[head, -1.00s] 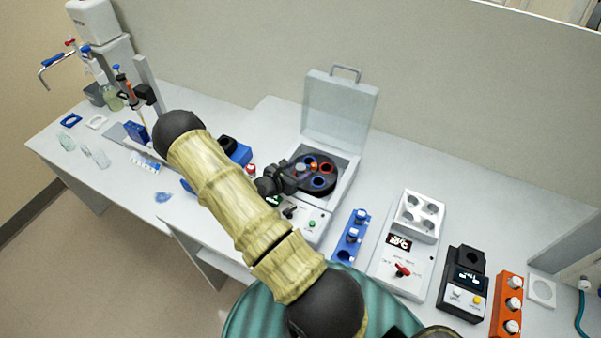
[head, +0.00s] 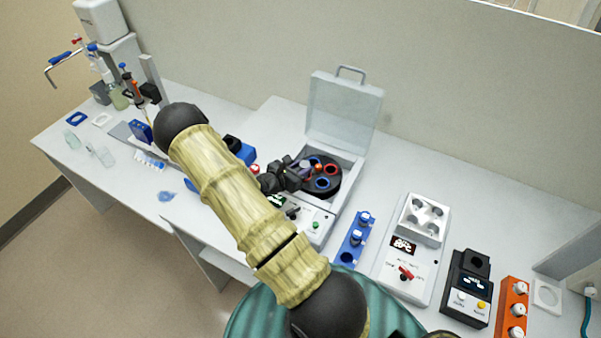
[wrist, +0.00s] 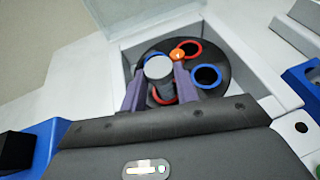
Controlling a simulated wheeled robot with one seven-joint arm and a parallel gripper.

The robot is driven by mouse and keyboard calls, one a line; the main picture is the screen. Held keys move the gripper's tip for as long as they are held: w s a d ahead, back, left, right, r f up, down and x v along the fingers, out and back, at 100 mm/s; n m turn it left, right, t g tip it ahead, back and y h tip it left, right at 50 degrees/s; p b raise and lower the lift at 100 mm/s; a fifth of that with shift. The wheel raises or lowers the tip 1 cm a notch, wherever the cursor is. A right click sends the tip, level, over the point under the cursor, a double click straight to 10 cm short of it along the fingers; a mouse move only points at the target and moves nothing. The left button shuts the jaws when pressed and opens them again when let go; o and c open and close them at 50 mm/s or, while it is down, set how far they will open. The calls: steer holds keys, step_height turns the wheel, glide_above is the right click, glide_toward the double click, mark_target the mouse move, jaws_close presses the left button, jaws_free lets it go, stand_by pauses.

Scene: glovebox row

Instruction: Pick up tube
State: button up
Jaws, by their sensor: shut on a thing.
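The tube (wrist: 158,68) has a pale grey round cap and stands between the two purple fingers of my gripper (wrist: 157,84) in the wrist view. My gripper is shut on it. In the head view my gripper (head: 304,169) is over the left part of the dark round rotor (head: 332,190), inside the open centrifuge (head: 347,165). The rotor has red- and blue-ringed holes and an orange knob (wrist: 178,55) at its middle. The tube's lower end is hidden, so I cannot tell whether it is still in a hole.
The clear centrifuge lid (head: 343,112) stands raised behind the rotor.

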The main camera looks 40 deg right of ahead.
step_height(320, 180, up, 8)
steer(key=b, duration=0.2)
steer(key=shift+w, duration=0.1)
stand_by(0.7)
